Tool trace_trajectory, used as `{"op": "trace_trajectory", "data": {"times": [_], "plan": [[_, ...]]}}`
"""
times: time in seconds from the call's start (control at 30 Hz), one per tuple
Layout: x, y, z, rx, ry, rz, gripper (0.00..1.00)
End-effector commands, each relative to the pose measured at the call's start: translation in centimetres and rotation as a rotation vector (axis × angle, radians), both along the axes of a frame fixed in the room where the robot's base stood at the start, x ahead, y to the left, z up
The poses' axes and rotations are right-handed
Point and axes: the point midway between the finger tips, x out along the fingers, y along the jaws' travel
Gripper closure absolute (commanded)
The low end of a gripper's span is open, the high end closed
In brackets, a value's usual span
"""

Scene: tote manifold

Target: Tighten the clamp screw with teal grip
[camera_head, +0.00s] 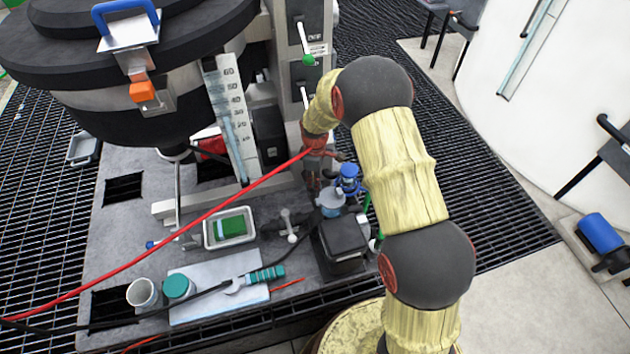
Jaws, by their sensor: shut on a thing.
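My gripper (313,182) points down beside the grey upright column, at the back right of the grey bench. It is small and dark in the camera_head view. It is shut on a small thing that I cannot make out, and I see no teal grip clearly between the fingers. A pale blue round part (331,203) lies just below and right of the fingers, with a blue valve-like fitting (347,181) right of them. I cannot tell which part is the clamp screw. A tool with a teal handle (265,275) lies on a pale mat (210,273), apart from my gripper.
A black box (342,238) stands in front of my gripper. A red hose (190,222) and a dark cable cross the bench. A green-filled tray (231,228), a teal-lidded jar (178,287) and a white cup (142,293) stand left. A large dark vessel (130,90) overhangs the back left.

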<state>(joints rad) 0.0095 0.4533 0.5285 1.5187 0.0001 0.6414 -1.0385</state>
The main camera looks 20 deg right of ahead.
Motion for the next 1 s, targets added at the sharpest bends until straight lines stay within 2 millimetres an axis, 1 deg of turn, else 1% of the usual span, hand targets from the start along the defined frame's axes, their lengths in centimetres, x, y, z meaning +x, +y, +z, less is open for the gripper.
{"op": "trace_trajectory", "data": {"times": [0.27,1.0], "plan": [[-0.04,0.07,0.21,0.0,-0.001,-0.229,1.0],[-0.24,0.44,0.11,0.0,-0.002,-0.933,1.0]]}}
